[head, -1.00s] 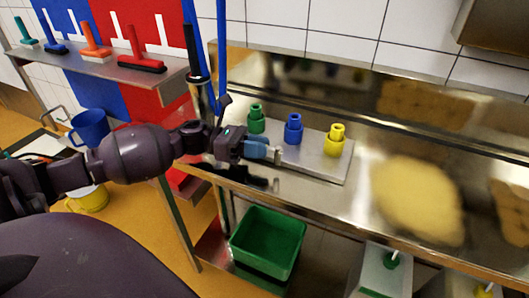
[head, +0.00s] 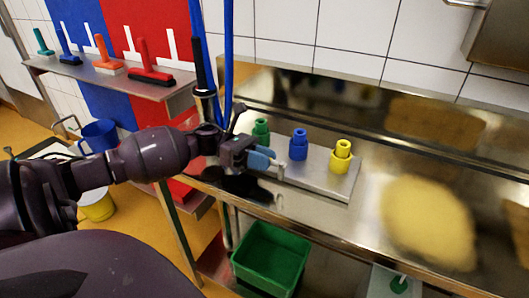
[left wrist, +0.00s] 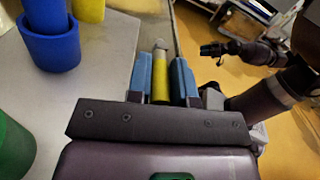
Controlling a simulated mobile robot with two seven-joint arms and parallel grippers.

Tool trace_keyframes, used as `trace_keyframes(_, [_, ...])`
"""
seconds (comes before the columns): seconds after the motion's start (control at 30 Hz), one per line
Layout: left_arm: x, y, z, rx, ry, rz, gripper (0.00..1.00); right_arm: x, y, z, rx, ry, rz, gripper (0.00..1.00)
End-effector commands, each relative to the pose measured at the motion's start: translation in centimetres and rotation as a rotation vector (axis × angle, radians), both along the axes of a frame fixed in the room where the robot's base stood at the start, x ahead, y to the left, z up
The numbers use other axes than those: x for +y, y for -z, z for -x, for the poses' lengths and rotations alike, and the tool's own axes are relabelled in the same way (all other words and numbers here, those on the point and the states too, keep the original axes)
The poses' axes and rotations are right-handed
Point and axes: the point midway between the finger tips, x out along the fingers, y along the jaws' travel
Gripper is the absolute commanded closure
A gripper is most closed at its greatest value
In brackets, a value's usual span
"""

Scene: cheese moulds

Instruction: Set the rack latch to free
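The rack is a grey plate (head: 318,182) on the steel counter, with green (head: 261,130), blue (head: 299,145) and yellow (head: 341,156) stepped pegs. My left gripper (head: 264,160) is at the plate's left front edge in the head view. In the left wrist view its two blue fingers (left wrist: 161,80) stand on either side of a yellow bar with a grey tip (left wrist: 160,73), seemingly the latch lever. The gaps are too narrow to tell if they grip it. The latch's marks are not visible. In that view a dark gripper, seemingly my right one (left wrist: 211,50), is small and away from the rack.
A green crate (head: 271,259) stands below the counter. A yellow cheese-like mass (head: 430,222) lies right of the rack. Blue hoses (head: 228,50) hang behind my left wrist. A shelf with brushes (head: 125,80) is at the left.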

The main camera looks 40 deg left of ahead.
Motion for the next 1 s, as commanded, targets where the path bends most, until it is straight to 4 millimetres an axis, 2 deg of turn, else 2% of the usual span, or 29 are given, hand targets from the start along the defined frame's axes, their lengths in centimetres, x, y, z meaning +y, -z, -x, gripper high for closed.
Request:
trace_keyframes(0.03, [0.0, -0.2, -0.1, -0.003, 0.0, 0.0, 0.72, 0.0, 0.0, 0.0, -0.001, 0.0, 0.0, 0.57])
trace_keyframes(0.13, [0.0, -0.1, 0.0, -0.003, 0.0, 0.0, 0.56, 0.0, 0.0, 0.0, -0.001, 0.001, -0.001, 0.57])
trace_keyframes(0.4, [0.0, 0.0, 0.0, -0.001, -0.001, 0.0, 0.56, 0.0, 0.0, 0.0, -0.001, 0.0, 0.0, 0.57])
trace_keyframes(0.53, [0.7, 0.0, 0.1, -0.001, -0.003, -0.001, 0.56, 0.0, -0.1, 0.0, -0.001, 0.0, 0.0, 0.57])
trace_keyframes(0.67, [2.4, 0.0, 0.7, -0.001, -0.004, -0.001, 0.56, 0.0, -0.2, -0.1, -0.003, 0.001, 0.0, 0.57])
trace_keyframes(1.0, [8.1, 0.0, 2.4, -0.001, -0.003, -0.002, 0.56, -0.1, -0.2, 0.0, -0.003, 0.001, 0.001, 0.57])
